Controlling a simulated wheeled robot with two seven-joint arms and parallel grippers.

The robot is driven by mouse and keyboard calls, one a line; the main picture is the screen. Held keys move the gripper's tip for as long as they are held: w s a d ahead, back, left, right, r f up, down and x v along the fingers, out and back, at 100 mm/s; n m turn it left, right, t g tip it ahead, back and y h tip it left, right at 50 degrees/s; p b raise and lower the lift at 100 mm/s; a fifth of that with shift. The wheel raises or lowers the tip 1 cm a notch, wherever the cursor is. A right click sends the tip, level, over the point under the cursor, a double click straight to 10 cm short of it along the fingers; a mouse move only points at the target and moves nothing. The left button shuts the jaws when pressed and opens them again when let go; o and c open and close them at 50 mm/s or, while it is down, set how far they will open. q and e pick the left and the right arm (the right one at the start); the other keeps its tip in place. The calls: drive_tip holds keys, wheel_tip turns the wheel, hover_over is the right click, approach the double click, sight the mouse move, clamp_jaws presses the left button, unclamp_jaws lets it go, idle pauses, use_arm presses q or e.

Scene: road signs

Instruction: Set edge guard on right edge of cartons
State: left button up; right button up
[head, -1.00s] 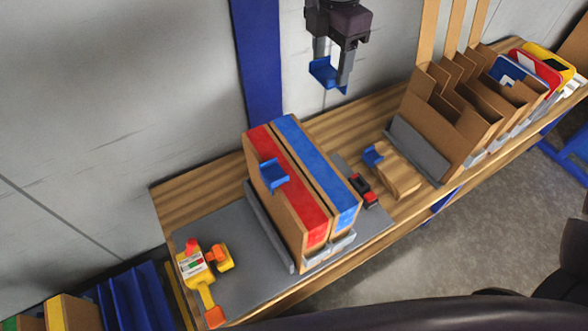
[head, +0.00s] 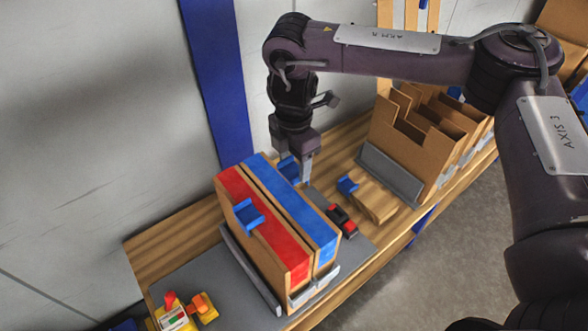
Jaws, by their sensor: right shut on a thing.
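Two upright cartons stand side by side on the bench, one with a red top band (head: 262,222) and one with a blue top band (head: 300,212). A blue edge guard (head: 248,215) sits on the left edge of the red-banded carton. My right gripper (head: 298,172) points down at the back part of the blue-banded carton's right edge, shut on another blue edge guard (head: 288,168). I cannot tell whether this guard touches the carton. A third blue guard (head: 347,186) sits at a wooden block to the right. My left gripper is out of view.
The cartons stand in a grey holder (head: 250,270) on a grey mat. A red and black tool (head: 342,221) lies just right of them, near the wooden block (head: 374,200). A cardboard divider rack (head: 412,140) stands further right. A yellow tape tool (head: 185,315) is at front left.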

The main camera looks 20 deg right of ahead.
sight(294, 171)
drive_tip(key=shift+f, duration=1.45)
drive_tip(key=shift+f, duration=0.6)
drive_tip(key=o, duration=1)
drive_tip(key=shift+r, duration=0.3)
wheel_tip(294, 171, up, 13)
drive_tip(key=shift+f, duration=0.15)
